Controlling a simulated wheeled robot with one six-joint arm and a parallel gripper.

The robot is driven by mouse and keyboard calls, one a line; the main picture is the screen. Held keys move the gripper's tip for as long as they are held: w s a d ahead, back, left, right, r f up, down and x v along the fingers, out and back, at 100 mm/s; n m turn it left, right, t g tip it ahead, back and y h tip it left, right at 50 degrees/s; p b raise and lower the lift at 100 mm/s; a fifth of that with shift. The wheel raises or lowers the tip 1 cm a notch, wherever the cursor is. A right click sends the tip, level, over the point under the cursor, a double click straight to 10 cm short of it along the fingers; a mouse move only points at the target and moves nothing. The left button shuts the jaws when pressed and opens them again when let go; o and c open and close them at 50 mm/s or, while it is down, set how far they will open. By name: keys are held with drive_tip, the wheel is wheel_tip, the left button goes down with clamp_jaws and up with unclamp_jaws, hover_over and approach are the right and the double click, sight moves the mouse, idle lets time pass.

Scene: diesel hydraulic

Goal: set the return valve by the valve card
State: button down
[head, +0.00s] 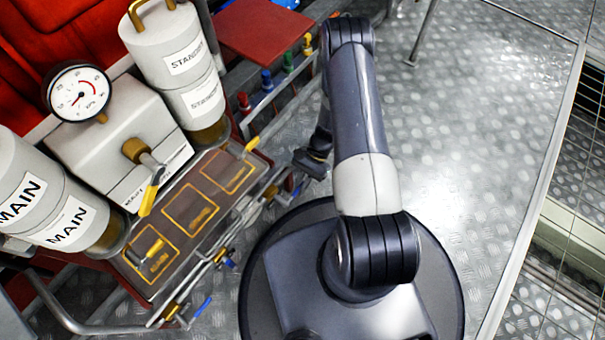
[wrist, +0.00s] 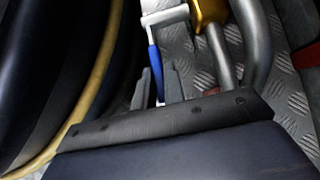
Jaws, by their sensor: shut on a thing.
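My gripper (wrist: 157,88) is shut on a blue valve handle (wrist: 153,62), one finger on each side of it. The handle hangs from a white metal lever (wrist: 165,17) beside a brass-coloured valve body (wrist: 208,12). In the head view my gripper (head: 308,163) is at the right end of the pipework below the tray, and a little blue (head: 298,189) shows just under it. More blue handles sit along the lower pipe, one near the middle (head: 230,263) and one at the front (head: 201,307). I cannot make out a valve card.
Metal floor (head: 480,150) is open to the right.

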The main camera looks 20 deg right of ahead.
drive_tip(key=shift+f, duration=0.2)
idle(0.4)
drive_tip(key=c, duration=1.5)
unclamp_jaws()
drive_tip(key=p+v, duration=0.3)
drive_tip(key=v, duration=0.8)
drive_tip(key=shift+f, duration=0.15)
drive_tip(key=shift+f, duration=0.1)
